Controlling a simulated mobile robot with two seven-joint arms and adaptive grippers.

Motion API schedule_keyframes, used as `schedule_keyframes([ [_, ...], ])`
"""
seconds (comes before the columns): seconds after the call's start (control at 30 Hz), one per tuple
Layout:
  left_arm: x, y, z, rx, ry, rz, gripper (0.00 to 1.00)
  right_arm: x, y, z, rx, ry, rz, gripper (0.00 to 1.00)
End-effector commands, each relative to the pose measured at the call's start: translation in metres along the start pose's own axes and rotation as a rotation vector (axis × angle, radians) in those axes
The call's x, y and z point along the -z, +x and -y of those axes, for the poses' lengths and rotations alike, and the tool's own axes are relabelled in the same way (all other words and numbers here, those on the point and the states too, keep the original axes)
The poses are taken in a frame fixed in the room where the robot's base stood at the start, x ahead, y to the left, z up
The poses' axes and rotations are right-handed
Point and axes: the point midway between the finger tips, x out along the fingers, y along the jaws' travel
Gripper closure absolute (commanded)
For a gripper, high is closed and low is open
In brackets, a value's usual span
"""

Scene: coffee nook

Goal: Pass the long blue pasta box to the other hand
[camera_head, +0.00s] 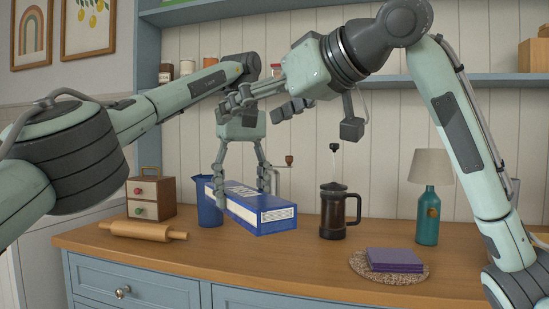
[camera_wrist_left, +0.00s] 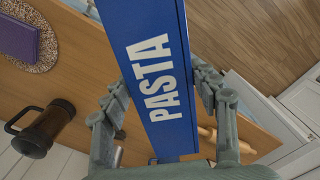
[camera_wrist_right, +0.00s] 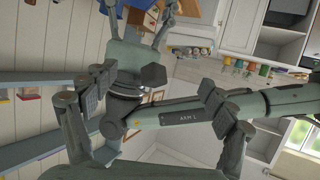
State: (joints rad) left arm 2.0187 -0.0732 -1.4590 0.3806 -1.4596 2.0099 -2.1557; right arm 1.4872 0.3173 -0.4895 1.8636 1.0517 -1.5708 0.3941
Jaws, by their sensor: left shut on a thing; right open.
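The long blue pasta box (camera_head: 240,203) lies on its side low over the counter in the head view; whether its underside touches the wood cannot be told. My left gripper (camera_head: 241,188) points down and is shut on it. In the left wrist view, the box (camera_wrist_left: 158,75) shows white PASTA lettering, with fingers (camera_wrist_left: 165,95) on both sides. My right gripper (camera_head: 250,107) is open and empty, above the box and close to my left wrist, pointing left. In the right wrist view, its spread fingers (camera_wrist_right: 155,98) face my left arm; a small part of the box (camera_wrist_right: 108,8) shows at the top.
A blue pitcher (camera_head: 208,205) stands close by the box's left end. A dark French press (camera_head: 334,211) stands right of the box. A rolling pin (camera_head: 143,231) and small drawer chest (camera_head: 151,192) are left. Purple squares (camera_head: 394,259) on a round mat and a teal lamp (camera_head: 428,218) are right.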

Motion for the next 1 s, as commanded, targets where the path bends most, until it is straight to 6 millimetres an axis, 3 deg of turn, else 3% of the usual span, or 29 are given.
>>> schedule_keyframes([
  [0.13, 0.0, -0.001, 0.0, -0.001, 0.0, -0.001, 0.9, -0.027, 0.002, 0.008, -0.069, 0.053, 0.194, 0.16],
  [0.3, 0.0, -0.001, 0.0, -0.001, 0.0, -0.001, 0.9, -0.058, -0.003, 0.002, -0.176, 0.14, 0.367, 0.16],
  [0.53, 0.0, -0.001, 0.0, -0.001, 0.0, -0.001, 0.9, -0.076, -0.004, -0.006, -0.238, 0.195, 0.444, 0.16],
  [1.0, 0.0, -0.001, 0.0, -0.001, 0.0, -0.001, 0.9, -0.112, 0.067, -0.021, -0.236, 0.195, 0.443, 0.16],
])
